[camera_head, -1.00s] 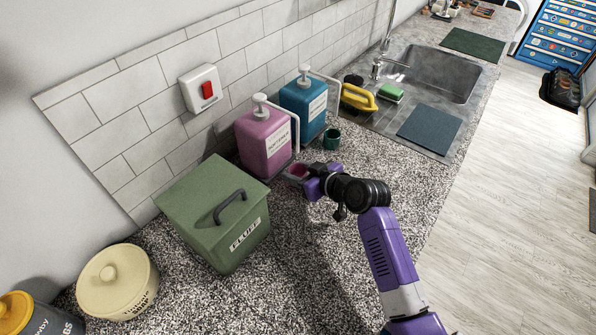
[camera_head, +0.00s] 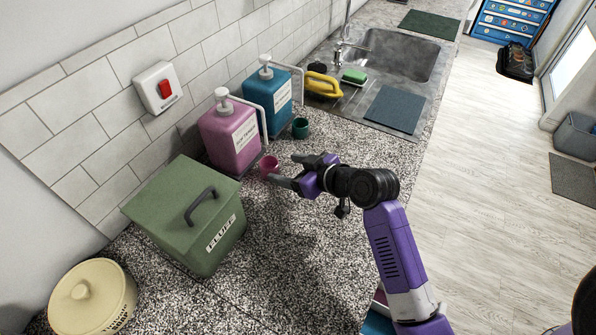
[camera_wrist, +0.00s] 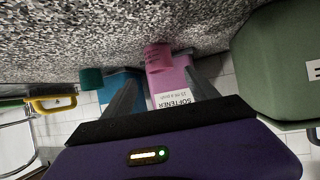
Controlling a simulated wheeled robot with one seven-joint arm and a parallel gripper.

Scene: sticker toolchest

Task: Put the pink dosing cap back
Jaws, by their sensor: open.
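The pink dosing cap (camera_head: 269,166) stands on the speckled counter, right in front of the pink softener bottle (camera_head: 229,138). My gripper (camera_head: 284,169) is open and empty, its two fingers pointing at the cap from the right. In the head view the cap is just beyond the fingertips. In the wrist view the cap (camera_wrist: 158,56) shows between and past the spread fingers (camera_wrist: 160,85), with the pink bottle (camera_wrist: 172,80) behind it. I cannot tell whether a finger touches the cap.
A blue bottle (camera_head: 266,105) with a teal cap (camera_head: 300,127) in front stands beyond the pink one. A green lidded bin (camera_head: 185,220) labelled FLUFF and a cream pot (camera_head: 92,300) stand nearer. The sink (camera_head: 395,55) is farther back. Counter right of the bin is clear.

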